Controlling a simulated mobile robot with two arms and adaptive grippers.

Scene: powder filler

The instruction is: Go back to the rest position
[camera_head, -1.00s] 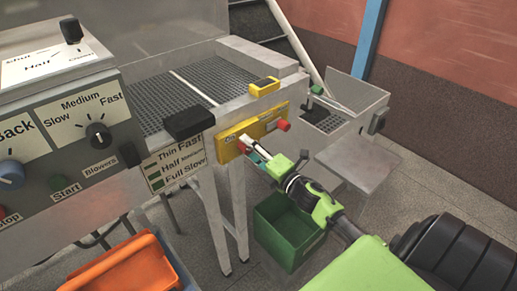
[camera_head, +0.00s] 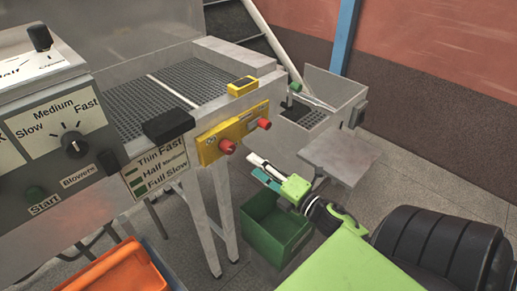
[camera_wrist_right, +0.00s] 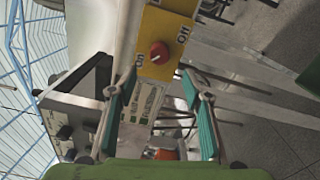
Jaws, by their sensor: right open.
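My right gripper (camera_head: 262,167) is open and empty, in front of the machine and above the green bin. In the right wrist view its two teal-padded fingers (camera_wrist_right: 163,112) stand apart with nothing between them. A yellow switch panel (camera_head: 236,133) with two red knobs is on the machine's front corner, apart from the fingers. The left red knob (camera_head: 227,146) is nearest to the fingertips. In the right wrist view a red knob (camera_wrist_right: 159,53) sits between the words On and Off, beyond the fingers. My left gripper is not in view.
A green bin (camera_head: 262,250) stands on the floor below my right gripper. A metal hopper with a flat tray (camera_head: 340,158) is to the right. The control panel (camera_head: 60,140) and an orange crate (camera_head: 118,272) are at the left.

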